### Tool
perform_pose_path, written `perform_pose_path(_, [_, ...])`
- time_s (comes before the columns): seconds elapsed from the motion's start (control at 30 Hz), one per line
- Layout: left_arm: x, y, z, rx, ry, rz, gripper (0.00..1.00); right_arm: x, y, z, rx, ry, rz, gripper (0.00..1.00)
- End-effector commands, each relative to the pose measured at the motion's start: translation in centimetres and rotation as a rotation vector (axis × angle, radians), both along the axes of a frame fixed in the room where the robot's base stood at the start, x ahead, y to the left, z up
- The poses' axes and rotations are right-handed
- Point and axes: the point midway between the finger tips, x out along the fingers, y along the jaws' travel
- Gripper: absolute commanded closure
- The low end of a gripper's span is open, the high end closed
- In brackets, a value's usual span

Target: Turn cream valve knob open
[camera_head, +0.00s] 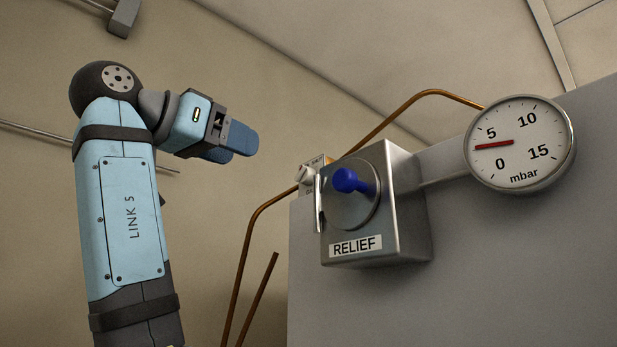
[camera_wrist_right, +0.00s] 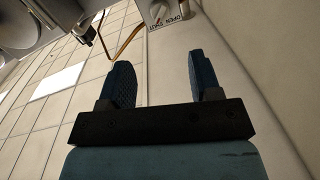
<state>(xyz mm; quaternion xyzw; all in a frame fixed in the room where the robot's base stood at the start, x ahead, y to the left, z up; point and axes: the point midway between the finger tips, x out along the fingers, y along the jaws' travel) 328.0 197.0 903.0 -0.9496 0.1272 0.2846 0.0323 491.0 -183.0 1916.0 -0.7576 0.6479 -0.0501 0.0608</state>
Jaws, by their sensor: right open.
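The cream valve knob (camera_head: 303,174) is small and pale, on a small plate at the left edge of the grey housing, partly hidden behind the relief box. My right gripper (camera_head: 238,147) hangs in the air to the left of the knob and a little higher in the head view. In the right wrist view its two blue fingers (camera_wrist_right: 158,64) stand apart with nothing between them, and the knob lies beyond their tips. My left gripper is not in view.
A metal box labelled RELIEF (camera_head: 407,205) with a blue knob (camera_head: 350,181) sticks out right of the cream knob. A round mbar gauge (camera_head: 520,150) points between 0 and 5. A copper pipe (camera_head: 247,245) runs beside the housing. The air between gripper and knob looks clear.

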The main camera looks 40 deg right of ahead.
Motion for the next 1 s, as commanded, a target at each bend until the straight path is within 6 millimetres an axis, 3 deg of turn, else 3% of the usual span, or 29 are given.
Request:
perform_pose_path(0.17, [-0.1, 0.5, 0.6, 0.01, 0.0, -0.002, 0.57, 0.4, -2.3, 0.1, 0.002, 0.0, -0.002, 0.42])
perform_pose_path(0.6, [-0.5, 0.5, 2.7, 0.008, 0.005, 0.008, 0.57, 1.8, -11.1, 0.2, 0.0, 0.001, -0.002, 0.42])
perform_pose_path(0.8, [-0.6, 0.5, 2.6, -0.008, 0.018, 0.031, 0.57, 2.1, -13.0, 0.0, 0.0, 0.001, -0.001, 0.42])
perform_pose_path(1.0, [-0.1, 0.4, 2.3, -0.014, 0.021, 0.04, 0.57, 2.1, -13.4, -0.1, -0.001, 0.001, 0.001, 0.42])
